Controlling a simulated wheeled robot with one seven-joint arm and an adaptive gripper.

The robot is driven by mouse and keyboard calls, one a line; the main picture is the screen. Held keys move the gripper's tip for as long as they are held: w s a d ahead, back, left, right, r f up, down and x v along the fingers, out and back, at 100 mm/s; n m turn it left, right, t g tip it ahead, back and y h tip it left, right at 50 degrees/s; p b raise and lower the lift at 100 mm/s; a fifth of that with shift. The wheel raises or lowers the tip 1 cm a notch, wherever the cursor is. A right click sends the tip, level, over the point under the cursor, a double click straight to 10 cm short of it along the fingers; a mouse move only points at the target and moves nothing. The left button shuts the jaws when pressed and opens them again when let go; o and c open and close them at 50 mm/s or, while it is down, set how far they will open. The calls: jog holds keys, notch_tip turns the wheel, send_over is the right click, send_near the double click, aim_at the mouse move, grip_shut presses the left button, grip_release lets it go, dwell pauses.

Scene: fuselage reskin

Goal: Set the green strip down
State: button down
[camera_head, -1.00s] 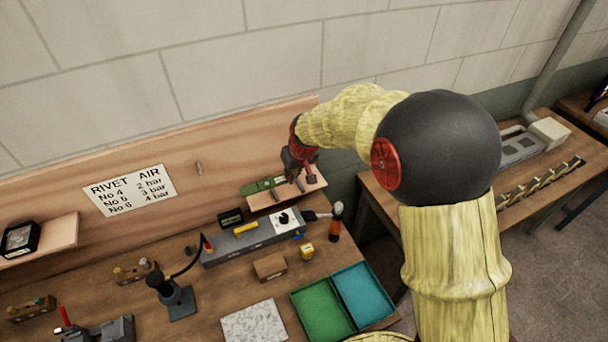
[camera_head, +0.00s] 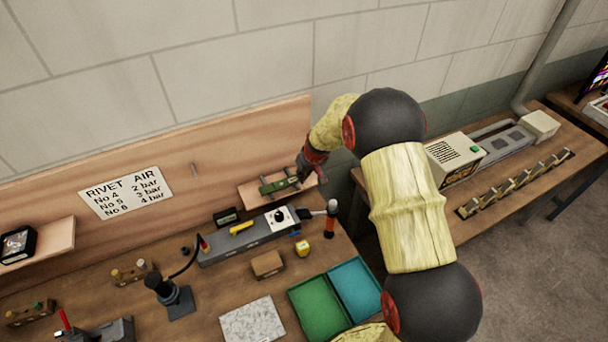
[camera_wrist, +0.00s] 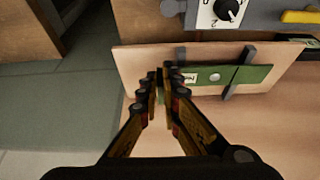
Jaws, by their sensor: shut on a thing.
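The green strip (camera_head: 278,186) is a flat bar with a pale label and a round light spot. It is at the small wooden shelf (camera_head: 247,200) on the back board. In the wrist view the strip (camera_wrist: 212,77) runs across the shelf (camera_wrist: 128,62) near two dark brackets (camera_wrist: 242,66). I cannot tell whether it touches them or hangs just above. My gripper (camera_wrist: 161,84) is shut on the strip's left end there; in the head view my gripper (camera_head: 301,177) is at its right end. The fingers hide that end.
A gap separates this bench from the right-hand table (camera_head: 480,212).

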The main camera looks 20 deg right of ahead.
jog(key=shift+f, duration=0.1)
jog(key=shift+f, duration=0.1)
jog(key=shift+f+b, duration=0.25)
jog(key=shift+b, duration=0.15)
jog(key=c, duration=2)
grip_release()
jog(key=shift+r, duration=0.1)
